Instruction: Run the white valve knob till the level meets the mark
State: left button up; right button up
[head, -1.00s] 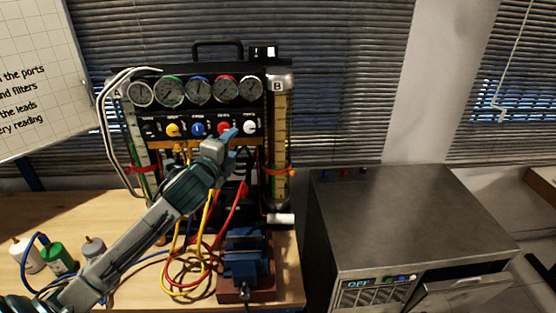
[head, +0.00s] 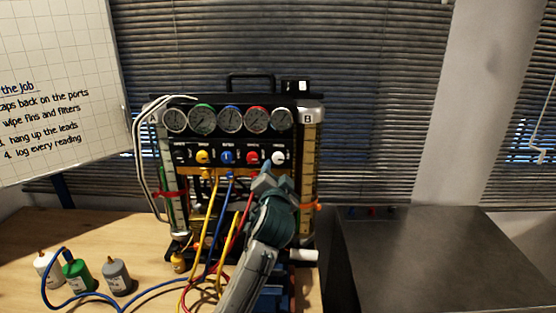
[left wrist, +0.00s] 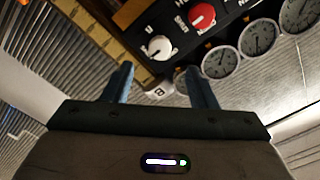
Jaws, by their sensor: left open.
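The white valve knob (head: 278,158) is at the right end of the knob row on the rig's black panel. It also shows in the left wrist view (left wrist: 159,47), upper middle, beyond the fingertips. My left gripper (head: 268,170) is just below the white and red knobs in the head view. In the left wrist view its two blue fingers (left wrist: 160,80) are apart with nothing held. The right-hand tube B (head: 309,165) has a scale and an orange marker (head: 308,206); its liquid level is not clear. My right gripper is out of view.
The red knob (head: 253,157) sits close left of the white one, below a row of gauges (head: 230,119). Yellow, blue and red leads (head: 208,240) hang in front of the rig. Bottles (head: 117,277) stand at left on the bench; a metal cabinet (head: 430,255) is at right.

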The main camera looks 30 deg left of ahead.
aim_at(278, 160)
pick_arm(q)
jog(key=p+x, duration=0.2)
jog(key=x, duration=0.4)
jog(key=shift+w+a+r, duration=0.1)
jog(key=shift+w, duration=0.1)
jog(key=shift+p+x, duration=0.4)
jog(key=shift+x, duration=0.4)
jog(key=shift+c, duration=0.2)
jog(key=c, duration=0.9)
